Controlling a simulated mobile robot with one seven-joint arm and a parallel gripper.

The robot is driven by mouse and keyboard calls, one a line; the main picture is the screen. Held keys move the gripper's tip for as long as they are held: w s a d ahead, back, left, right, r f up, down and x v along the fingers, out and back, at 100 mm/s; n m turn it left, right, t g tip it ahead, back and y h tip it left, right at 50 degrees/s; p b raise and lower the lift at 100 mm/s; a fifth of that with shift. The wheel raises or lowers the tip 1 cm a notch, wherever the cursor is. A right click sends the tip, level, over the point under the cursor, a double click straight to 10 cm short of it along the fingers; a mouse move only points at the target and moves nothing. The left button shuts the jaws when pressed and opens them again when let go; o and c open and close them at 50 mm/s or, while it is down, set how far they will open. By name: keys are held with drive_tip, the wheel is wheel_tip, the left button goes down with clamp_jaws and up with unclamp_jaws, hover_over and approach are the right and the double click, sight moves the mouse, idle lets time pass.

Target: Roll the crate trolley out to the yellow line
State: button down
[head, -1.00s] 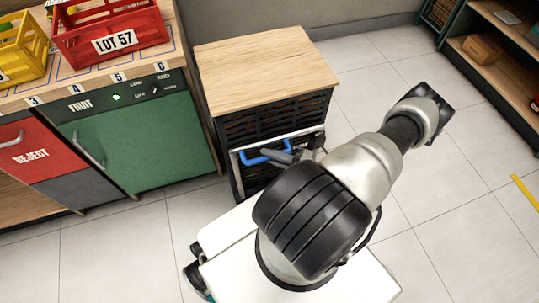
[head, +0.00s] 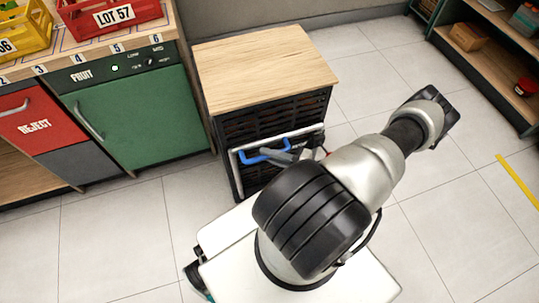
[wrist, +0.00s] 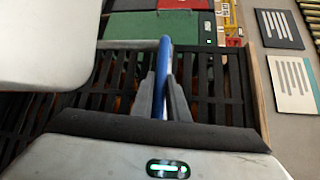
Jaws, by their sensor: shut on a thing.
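The crate trolley (head: 265,65) has a light wooden top over dark slatted crates and stands in front of me, just right of the green cabinet. A blue handle (head: 250,158) sits on a grey bar across its near side. My gripper (head: 287,154) is at this handle, partly hidden by my arm. In the wrist view the two fingers (wrist: 163,88) are closed around the blue handle (wrist: 164,58), with the dark slats behind. The yellow line (head: 518,181) lies on the floor at the far right, apart from the trolley.
A counter with a green fruit cabinet (head: 140,110), a red reject bin (head: 32,130) and red (head: 105,18) and yellow (head: 25,35) crates stands at left. A shelf unit (head: 492,70) stands at upper right. Tiled floor between trolley and line is clear.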

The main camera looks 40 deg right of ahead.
drive_tip(key=shift+d, duration=0.1)
drive_tip(key=c, duration=1.7)
unclamp_jaws()
drive_tip(key=shift+c, duration=0.2)
drive_tip(key=v, duration=1.7)
drive_tip(key=shift+s, duration=0.25)
